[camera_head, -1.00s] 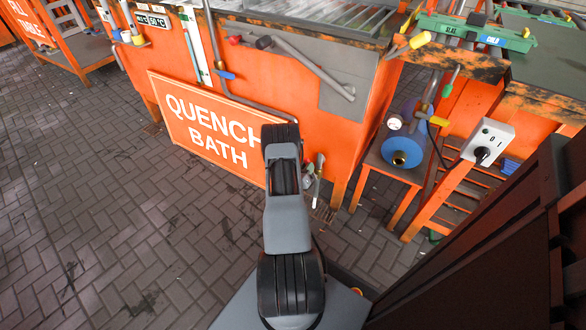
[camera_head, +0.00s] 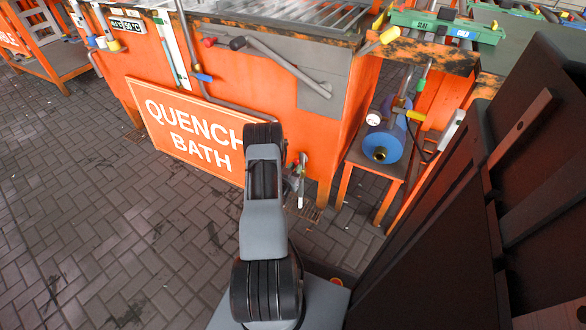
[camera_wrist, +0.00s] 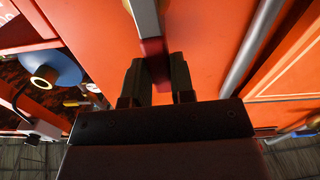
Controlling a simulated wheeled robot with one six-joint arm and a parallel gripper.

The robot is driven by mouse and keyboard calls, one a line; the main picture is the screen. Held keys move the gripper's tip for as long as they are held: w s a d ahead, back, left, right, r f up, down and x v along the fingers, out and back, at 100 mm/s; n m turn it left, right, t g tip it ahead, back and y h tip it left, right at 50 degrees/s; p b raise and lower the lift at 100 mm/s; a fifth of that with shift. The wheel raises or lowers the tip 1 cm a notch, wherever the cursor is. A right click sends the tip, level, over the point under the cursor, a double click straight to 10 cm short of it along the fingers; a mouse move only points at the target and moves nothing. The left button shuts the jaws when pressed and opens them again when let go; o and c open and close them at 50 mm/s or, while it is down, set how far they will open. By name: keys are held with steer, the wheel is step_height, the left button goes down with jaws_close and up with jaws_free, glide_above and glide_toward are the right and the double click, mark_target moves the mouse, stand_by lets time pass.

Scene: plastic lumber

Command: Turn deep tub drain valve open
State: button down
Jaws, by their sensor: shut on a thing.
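In the wrist view a flat pale metal lever with a dark red grip (camera_wrist: 153,48) comes down from the top edge. My gripper (camera_wrist: 157,76) is shut on the red grip, one dark finger on each side. Behind it is the orange wall of the tub (camera_wrist: 215,45). In the head view the orange tub (camera_head: 262,82) stands ahead with a "QUENCH BATH" sign (camera_head: 185,128) on its front. My arm hides most of the gripper and the valve there. A small pale lever-like part (camera_head: 301,190) shows just right of my arm. The valve body cannot be made out.
A low orange stand with a blue round part (camera_head: 382,146) is right of the tub. A dark panelled structure (camera_head: 460,210) fills the right side close by. A grey pipe (camera_wrist: 250,45) runs beside the gripper. The paved floor (camera_head: 110,230) at left is clear.

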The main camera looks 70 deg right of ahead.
steer(key=c, duration=1)
jaws_free()
steer(key=shift+o, duration=0.2)
steer(key=shift+a, duration=0.1)
steer(key=w+a+p, duration=0.1)
steer(key=a+p, duration=0.2)
steer(key=a, duration=1)
steer(key=shift+a+p, duration=0.3)
steer(key=shift+p, duration=0.05)
steer(key=shift+w, duration=0.1)
